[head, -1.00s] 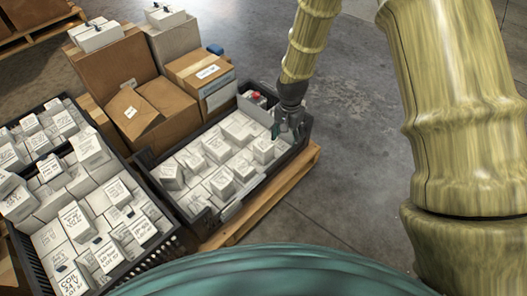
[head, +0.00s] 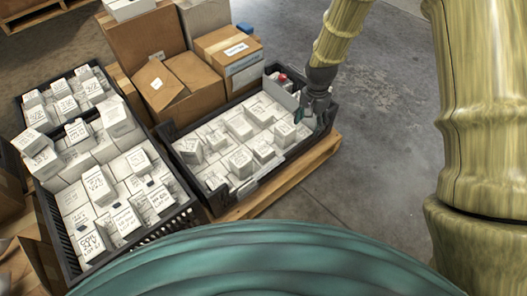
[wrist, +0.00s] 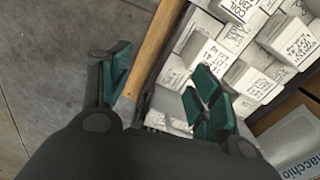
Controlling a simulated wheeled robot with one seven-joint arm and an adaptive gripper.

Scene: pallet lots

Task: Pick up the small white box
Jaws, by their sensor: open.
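Several small white boxes (head: 240,160) with handwritten labels fill the right black crate (head: 225,207); which one is meant cannot be told. My gripper (head: 308,116) is open at that crate's right end, by its far right corner. In the wrist view my gripper (wrist: 160,82) has its teal fingers spread across the crate's edge. The left finger is over the floor and pallet side, and the right finger is over the white boxes (wrist: 210,54). Nothing is seen held between the fingers. The right finger hides part of the boxes below it.
A second black crate (head: 68,268) of white boxes stands at left. Brown cartons (head: 180,85) stand behind the right crate. A red-topped item (head: 283,77) is at its far corner. The wooden pallet (head: 290,172) edges onto clear concrete floor at right.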

